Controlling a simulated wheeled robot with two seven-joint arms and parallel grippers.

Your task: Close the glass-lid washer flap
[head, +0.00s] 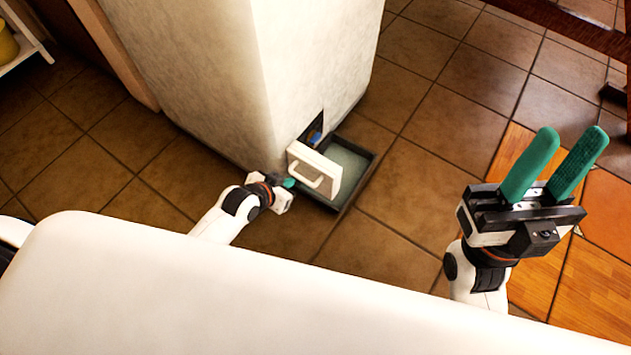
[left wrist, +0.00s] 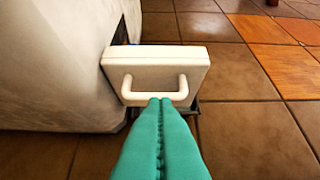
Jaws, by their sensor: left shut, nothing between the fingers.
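A white flap (head: 320,171) with a bar handle (head: 306,179) stands out, tilted, from a dark opening (head: 312,130) low in the pale block. In the left wrist view, the flap (left wrist: 158,66) and its handle (left wrist: 127,88) face me. My left gripper (head: 289,183) is shut and empty, its green tips at the handle's lower bar. In the left wrist view the tips (left wrist: 160,100) overlap the bar; I cannot tell whether they touch. A dark-framed greenish panel (head: 352,160) lies beside and behind the flap. My right gripper (head: 555,163) is raised at the right, open and empty.
The pale block (head: 210,60) rises behind the flap and bounds the space on its left. Brown floor tiles (head: 405,190) lie clear to the right. A white shelf (head: 22,45) stands at the far left. A dark wooden beam (head: 560,22) crosses the top right.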

